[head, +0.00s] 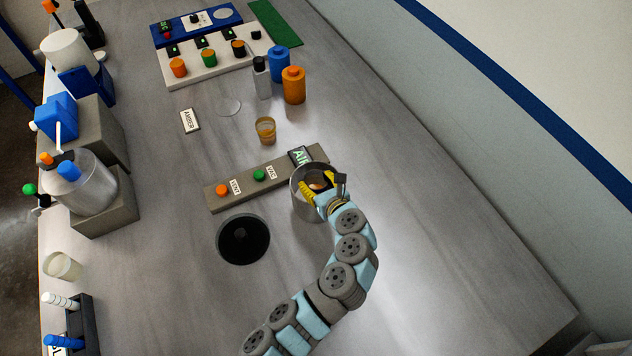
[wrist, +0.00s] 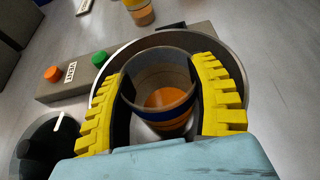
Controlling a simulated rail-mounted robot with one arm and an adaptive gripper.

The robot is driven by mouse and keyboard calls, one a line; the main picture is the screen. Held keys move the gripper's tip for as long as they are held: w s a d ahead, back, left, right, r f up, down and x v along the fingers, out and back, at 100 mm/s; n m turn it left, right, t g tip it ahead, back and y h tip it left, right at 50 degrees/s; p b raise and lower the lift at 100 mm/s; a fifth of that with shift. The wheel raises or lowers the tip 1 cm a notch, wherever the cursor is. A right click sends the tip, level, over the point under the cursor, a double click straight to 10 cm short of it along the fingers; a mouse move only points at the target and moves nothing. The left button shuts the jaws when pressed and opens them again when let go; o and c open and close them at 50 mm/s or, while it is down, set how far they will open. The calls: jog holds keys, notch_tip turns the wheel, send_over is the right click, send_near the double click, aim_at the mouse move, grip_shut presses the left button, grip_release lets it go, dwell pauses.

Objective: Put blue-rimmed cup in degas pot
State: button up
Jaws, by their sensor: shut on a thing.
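The degas pot is a round steel vessel (head: 306,208) at the right end of the grey button strip; its rim also circles the cup in the wrist view. The blue-rimmed cup (wrist: 158,72) is a grey, translucent cup with a blue band and amber-orange contents. My gripper (head: 322,190) has its yellow ribbed fingers closed on opposite sides of the cup, at the pot's mouth. The cup appears within the pot's rim, but its base is hidden, so I cannot tell whether it touches the pot floor.
A black round lid (head: 243,240) lies left of the pot. The button strip (head: 216,199) stands behind it. An amber cup (head: 265,131), orange bottle (head: 293,86) and blue bottle (head: 279,64) are farther back. The right side of the bench is clear.

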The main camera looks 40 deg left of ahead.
jog(key=shift+f, duration=0.4)
